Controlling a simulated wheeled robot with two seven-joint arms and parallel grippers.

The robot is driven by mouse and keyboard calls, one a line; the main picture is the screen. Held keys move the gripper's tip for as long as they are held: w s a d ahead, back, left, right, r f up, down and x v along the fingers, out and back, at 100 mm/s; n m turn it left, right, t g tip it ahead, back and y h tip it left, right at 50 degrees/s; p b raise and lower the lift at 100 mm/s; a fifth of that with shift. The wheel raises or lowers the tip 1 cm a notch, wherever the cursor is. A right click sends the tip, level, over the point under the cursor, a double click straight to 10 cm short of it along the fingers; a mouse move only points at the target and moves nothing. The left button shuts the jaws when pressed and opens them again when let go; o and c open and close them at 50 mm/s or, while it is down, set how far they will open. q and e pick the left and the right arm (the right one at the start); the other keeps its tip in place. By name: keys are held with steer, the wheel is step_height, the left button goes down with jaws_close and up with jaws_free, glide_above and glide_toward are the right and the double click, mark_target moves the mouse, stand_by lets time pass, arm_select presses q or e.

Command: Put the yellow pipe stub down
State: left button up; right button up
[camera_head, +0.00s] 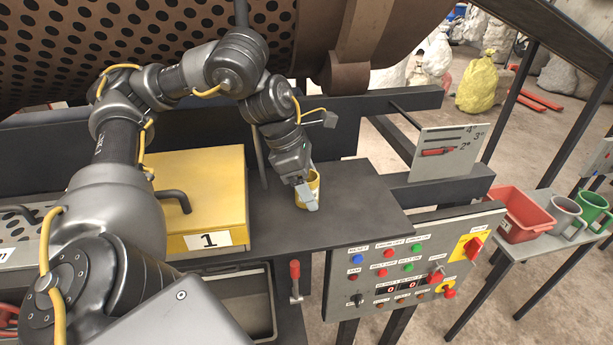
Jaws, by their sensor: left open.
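The yellow pipe stub (315,181) appears upright at the dark bench top (348,215), right of the yellow box marked 1. My left gripper (309,196) reaches down to it from above. Its jaws are open, with a pale finger in front of the stub. The gripper hides part of the stub, and its lower edge is hard to make out. I cannot tell whether the fingers still touch it. My right gripper is not in view.
The yellow box (210,172) stands left of the stub. A control panel (405,265) hangs at the bench's front right. The perforated drum (130,40) is above and behind. Bare bench lies right of the stub. A red bin (520,213) and mugs stand on a side table.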

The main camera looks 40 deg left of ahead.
arm_select(q)
steer(key=shift+r, duration=0.35)
steer(key=p+v, duration=0.4)
steer(key=v, duration=0.7)
steer(key=shift+r, duration=0.2)
